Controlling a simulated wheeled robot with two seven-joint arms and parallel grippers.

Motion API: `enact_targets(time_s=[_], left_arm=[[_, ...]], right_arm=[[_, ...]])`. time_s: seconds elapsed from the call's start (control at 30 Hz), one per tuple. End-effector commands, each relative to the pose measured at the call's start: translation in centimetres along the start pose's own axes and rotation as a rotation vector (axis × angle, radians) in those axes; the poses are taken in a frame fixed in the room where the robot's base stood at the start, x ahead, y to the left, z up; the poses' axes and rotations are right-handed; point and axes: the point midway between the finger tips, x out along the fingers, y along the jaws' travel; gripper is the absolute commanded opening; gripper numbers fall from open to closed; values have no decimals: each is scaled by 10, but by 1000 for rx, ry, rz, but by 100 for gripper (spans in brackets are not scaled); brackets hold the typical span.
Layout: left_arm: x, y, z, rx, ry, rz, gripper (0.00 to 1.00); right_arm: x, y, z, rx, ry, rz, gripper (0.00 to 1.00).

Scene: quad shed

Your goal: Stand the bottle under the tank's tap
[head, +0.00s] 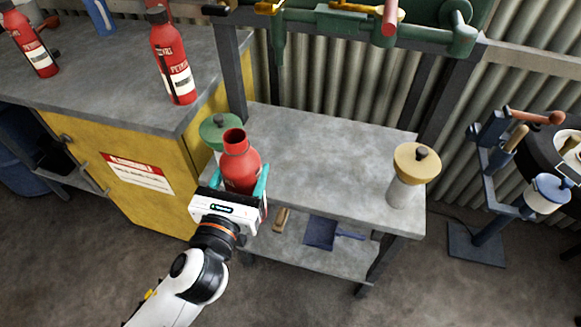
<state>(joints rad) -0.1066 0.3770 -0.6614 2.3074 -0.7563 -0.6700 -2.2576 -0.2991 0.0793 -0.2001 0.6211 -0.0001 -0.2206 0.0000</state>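An open-topped red bottle (240,168) is upright between the teal fingers of my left gripper (240,187), which is shut on it. It is at the left front edge of the grey bench top (320,150); I cannot tell if it touches the bench. The green tank (440,22) is on a frame at the top, partly cut off by the picture edge. Brass fittings (270,8) and a red-handled part (390,16) show at its front; which is the tap is unclear. My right gripper is not in view.
A green-lidded jar (219,128) is close behind the bottle. A yellow-lidded jar (412,172) stands at the bench's right end. Red labelled bottles (173,60) stand on the yellow cabinet's top (110,75). The middle of the bench is clear.

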Motion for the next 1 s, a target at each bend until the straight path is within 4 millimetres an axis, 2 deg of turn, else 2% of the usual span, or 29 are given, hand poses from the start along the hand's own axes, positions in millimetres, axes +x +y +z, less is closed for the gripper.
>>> enact_targets(time_s=[0.1, 0.27, 0.8, 1.0], left_arm=[[10, 12, 8, 6, 4, 38, 33], [26, 17, 11, 0, 3, 48, 33], [165, 24, 10, -5, 3, 48, 33], [191, 25, 11, -4, 2, 48, 33]], right_arm=[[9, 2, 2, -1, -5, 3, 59], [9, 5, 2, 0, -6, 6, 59], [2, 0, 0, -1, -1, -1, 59], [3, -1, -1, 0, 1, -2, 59]])
